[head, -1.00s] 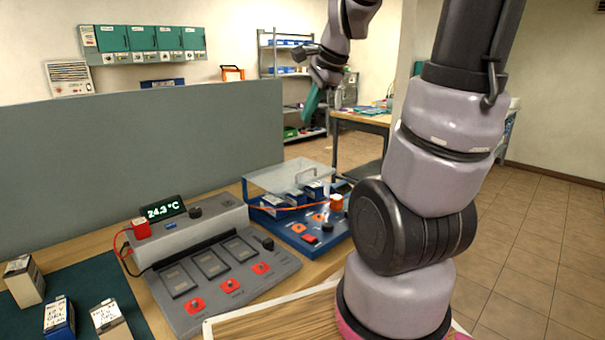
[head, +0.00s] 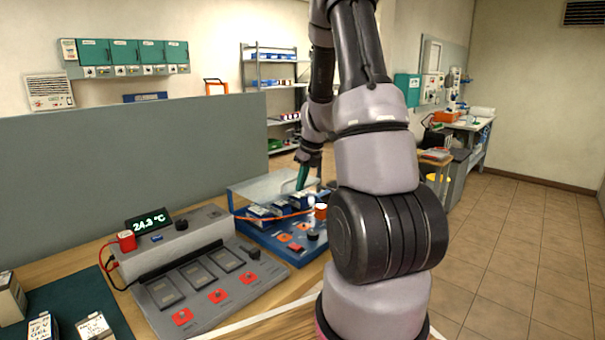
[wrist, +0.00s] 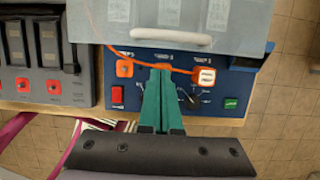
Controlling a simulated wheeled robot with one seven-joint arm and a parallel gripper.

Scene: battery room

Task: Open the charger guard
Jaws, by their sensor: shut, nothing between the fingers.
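The charger guard (head: 262,187) is a clear, greyish lid lying over the back of the blue charger (head: 275,240). In the wrist view the guard (wrist: 100,22) covers the top, with its pale bar handle (wrist: 170,38) near the front edge. Batteries (wrist: 168,12) show through it. My gripper (head: 300,187) has green fingers and is over the charger in the head view, partly hiding the guard. In the wrist view my gripper (wrist: 162,70) is shut and empty, its tips just below the handle in the picture. I cannot tell whether they touch the guard.
An orange cable (wrist: 128,55) runs across the charger to an orange-and-white block (wrist: 205,76). A grey charger (head: 195,275) with a temperature display stands close on the left. A grey partition (head: 130,175) rises behind. Tiled floor lies open at right.

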